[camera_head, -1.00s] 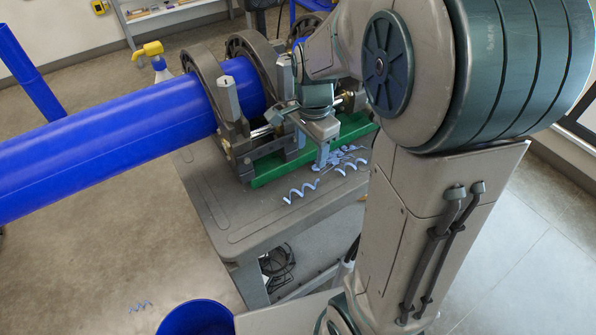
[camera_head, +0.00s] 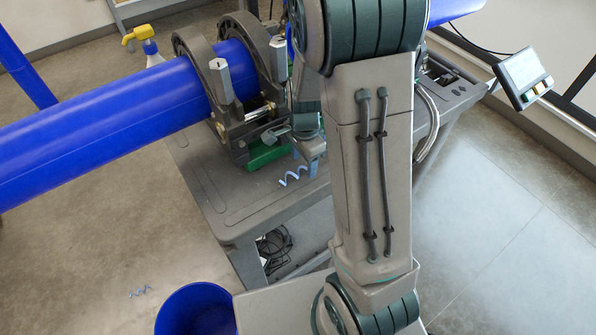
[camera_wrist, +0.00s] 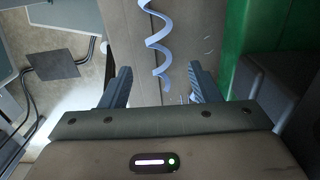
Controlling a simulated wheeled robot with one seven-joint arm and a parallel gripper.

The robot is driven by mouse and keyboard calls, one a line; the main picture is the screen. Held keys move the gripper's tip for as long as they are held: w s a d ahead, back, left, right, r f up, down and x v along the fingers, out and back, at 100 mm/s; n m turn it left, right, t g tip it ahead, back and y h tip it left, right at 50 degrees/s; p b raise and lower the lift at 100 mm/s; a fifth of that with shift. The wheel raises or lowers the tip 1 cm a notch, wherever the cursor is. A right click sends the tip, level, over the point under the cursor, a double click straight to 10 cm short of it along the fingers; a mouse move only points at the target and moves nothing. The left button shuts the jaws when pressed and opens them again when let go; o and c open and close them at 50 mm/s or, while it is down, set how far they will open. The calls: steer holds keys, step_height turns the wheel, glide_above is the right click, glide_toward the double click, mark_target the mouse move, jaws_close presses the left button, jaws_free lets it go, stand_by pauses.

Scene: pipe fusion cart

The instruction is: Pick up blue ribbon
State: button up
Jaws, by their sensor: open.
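A light blue, coiled ribbon (camera_head: 293,177) lies on the grey cart top, in front of the green base. In the wrist view the ribbon (camera_wrist: 158,42) stretches from the top edge down toward the gap between my fingers. My gripper (camera_head: 313,168) is low over the cart, just right of the ribbon. In the wrist view my gripper (camera_wrist: 161,72) is open, with one finger on each side of the ribbon's near end. It holds nothing. My arm hides the cart area behind and right of the gripper.
A big blue pipe (camera_head: 110,117) runs through dark clamp rings (camera_head: 205,75) over the green base (camera_head: 268,155). A blue bin (camera_head: 197,310) stands on the floor at the front. Another curl (camera_head: 141,293) lies on the floor. The cart top's left part (camera_head: 215,195) is clear.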

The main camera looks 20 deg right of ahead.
steer(key=shift+f, duration=1.15)
steer(key=c, duration=1)
steer(key=shift+c, duration=0.2)
steer(key=shift+r, duration=0.15)
